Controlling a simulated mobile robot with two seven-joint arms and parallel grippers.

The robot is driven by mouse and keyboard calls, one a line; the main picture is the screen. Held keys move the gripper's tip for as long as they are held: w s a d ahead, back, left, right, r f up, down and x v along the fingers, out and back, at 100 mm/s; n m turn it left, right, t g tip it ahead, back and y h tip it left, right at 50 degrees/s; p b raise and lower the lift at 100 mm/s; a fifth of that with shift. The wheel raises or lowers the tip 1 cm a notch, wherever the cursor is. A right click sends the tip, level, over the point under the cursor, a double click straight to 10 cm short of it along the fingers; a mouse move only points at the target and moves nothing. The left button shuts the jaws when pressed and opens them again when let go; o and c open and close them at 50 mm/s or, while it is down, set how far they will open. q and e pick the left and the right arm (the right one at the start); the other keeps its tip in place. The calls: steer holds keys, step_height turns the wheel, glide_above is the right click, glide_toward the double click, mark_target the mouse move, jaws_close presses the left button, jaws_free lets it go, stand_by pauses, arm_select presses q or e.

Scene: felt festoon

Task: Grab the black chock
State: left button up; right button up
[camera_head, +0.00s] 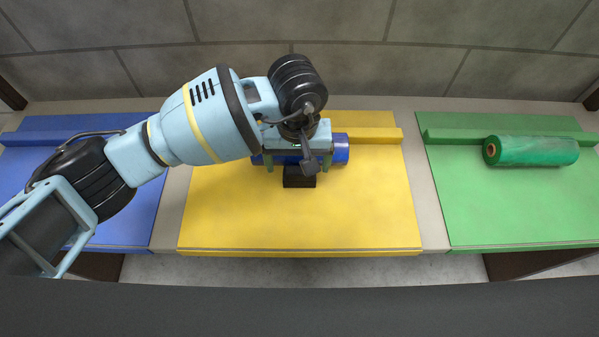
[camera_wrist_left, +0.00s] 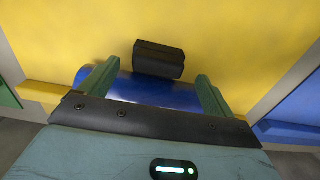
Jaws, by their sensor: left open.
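The black chock (camera_head: 299,178) is a small dark block on the yellow panel (camera_head: 230,225), against the near side of a blue roll (camera_head: 341,149). My left gripper (camera_head: 298,164) is over the roll, with its green fingers apart. In the left wrist view the chock (camera_wrist_left: 158,60) shows just beyond and between the open fingertips (camera_wrist_left: 158,76), with nothing gripped. In the head view my gripper hides part of the roll and the chock's far edge. My right gripper is not in view.
A yellow ledge (camera_head: 375,135) runs behind the blue roll. A green roll (camera_head: 535,151) lies on the green panel (camera_head: 500,215) at right. A blue panel (camera_head: 125,230) is at left, partly under my arm. The near part of the yellow panel is clear.

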mark_target(300, 169)
arm_select(q)
steer(key=f, duration=0.4)
steer(key=shift+d+f, duration=0.1)
steer(key=shift+d, duration=0.1)
steer(key=c, duration=1.1)
steer(key=shift+s+r, duration=0.3)
steer(key=shift+r, duration=0.05)
steer(key=s+r, duration=0.2)
steer(key=s, duration=0.2)
steer(key=s+r, duration=0.3)
steer(key=s, duration=0.2)
steer(key=s+r, duration=0.2)
steer(key=s, duration=0.2)
steer(key=shift+s+r, duration=0.15)
steer(key=shift+s, duration=0.1)
